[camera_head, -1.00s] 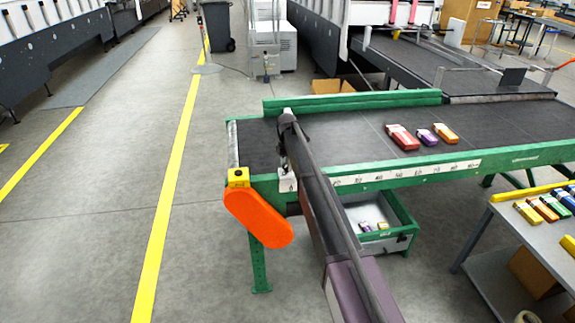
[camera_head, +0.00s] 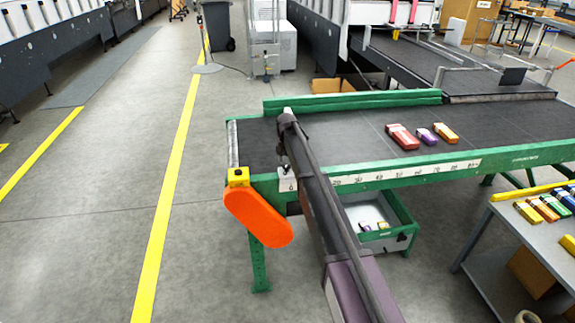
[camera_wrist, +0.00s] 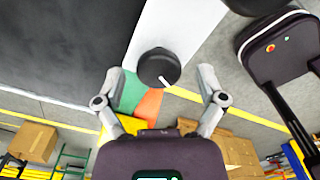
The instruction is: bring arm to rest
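My arm reaches forward over the left end of the green-framed conveyor (camera_head: 420,172) in the head view. My gripper (camera_wrist: 159,75) shows in the wrist view with its two fingers spread wide and nothing held between them. In the head view my gripper is mostly hidden behind the arm. On the dark belt, to the right of the arm, lie a red carton (camera_head: 402,137), a purple carton (camera_head: 427,137) and an orange carton (camera_head: 445,133). They are well apart from the arm.
An orange guard (camera_head: 258,218) and a yellow box (camera_head: 238,177) sit at the conveyor's left corner. A green-rimmed bin (camera_head: 402,236) with small cartons stands underneath. A grey table (camera_head: 490,240) with several cartons is at right. The floor left of the conveyor is clear.

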